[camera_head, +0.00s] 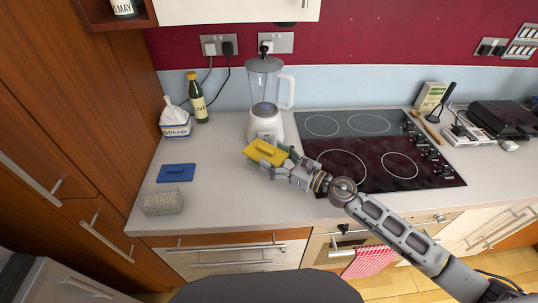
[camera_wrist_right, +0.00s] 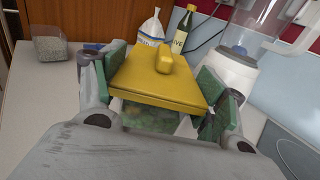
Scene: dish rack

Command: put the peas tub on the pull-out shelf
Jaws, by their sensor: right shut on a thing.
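The peas tub, a clear tub with green contents (camera_wrist_right: 150,115) under a yellow lid with a raised handle (camera_wrist_right: 165,75), is in my right gripper. In the head view its yellow lid (camera_head: 264,152) shows over the counter, left of the hob and in front of the blender. My right gripper (camera_head: 283,157) is shut on the tub, with green finger pads on both sides in the right wrist view (camera_wrist_right: 160,95). I cannot tell whether the tub touches the counter. My left gripper is not in view. I cannot make out a pulled-out shelf for certain.
A blue-lidded item (camera_head: 176,172) and a clear tub of pale grains (camera_head: 162,203) stand on the counter (camera_head: 225,200) at left. A bread bag (camera_head: 175,122), an olive bottle (camera_head: 198,100) and a blender (camera_head: 264,95) stand behind.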

